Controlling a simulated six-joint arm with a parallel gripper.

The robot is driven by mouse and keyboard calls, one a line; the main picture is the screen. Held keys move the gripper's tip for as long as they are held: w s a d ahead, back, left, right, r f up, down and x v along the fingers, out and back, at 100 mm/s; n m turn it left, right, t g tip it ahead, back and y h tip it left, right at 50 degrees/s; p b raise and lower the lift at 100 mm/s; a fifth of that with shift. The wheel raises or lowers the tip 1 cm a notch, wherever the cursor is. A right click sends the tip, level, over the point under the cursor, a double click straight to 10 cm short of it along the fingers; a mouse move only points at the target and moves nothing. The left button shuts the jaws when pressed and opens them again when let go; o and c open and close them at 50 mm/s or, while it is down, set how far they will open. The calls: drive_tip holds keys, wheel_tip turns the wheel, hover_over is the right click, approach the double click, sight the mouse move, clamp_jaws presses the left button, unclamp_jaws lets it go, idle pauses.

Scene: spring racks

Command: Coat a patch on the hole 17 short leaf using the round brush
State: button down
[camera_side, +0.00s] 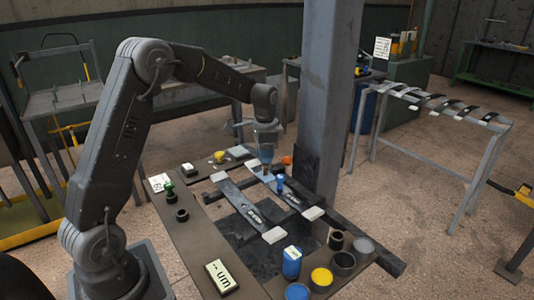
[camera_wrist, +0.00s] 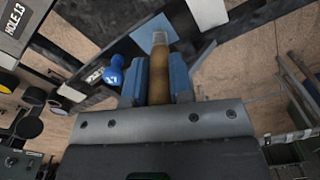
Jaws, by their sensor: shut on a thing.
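My gripper (camera_side: 267,163) points down over the far end of the short leaf (camera_side: 292,198). In the wrist view, my gripper (camera_wrist: 158,82) is shut on the round brush (camera_wrist: 158,72), which has a wooden handle and a pale tip. The tip is over or at the leaf; I cannot tell whether it touches. The leaf's label (camera_wrist: 95,75) is partly hidden in the wrist view. A blue knobbed piece (camera_side: 280,184) stands on the leaf beside my gripper; it also shows in the wrist view (camera_wrist: 113,77). A bluish area (camera_side: 259,173) lies under the gripper.
A blue can (camera_side: 291,263), a yellow-topped pot (camera_side: 321,278) and dark pots stand at the front. A grey post (camera_side: 328,100) rises close behind my gripper.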

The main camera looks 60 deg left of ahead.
drive_tip(key=shift+s, duration=1.2)
drive_tip(key=shift+w+r, duration=0.1)
drive_tip(key=shift+r, duration=0.65)
wheel_tip(320, 180, up, 6)
drive_tip(key=shift+r, duration=0.25)
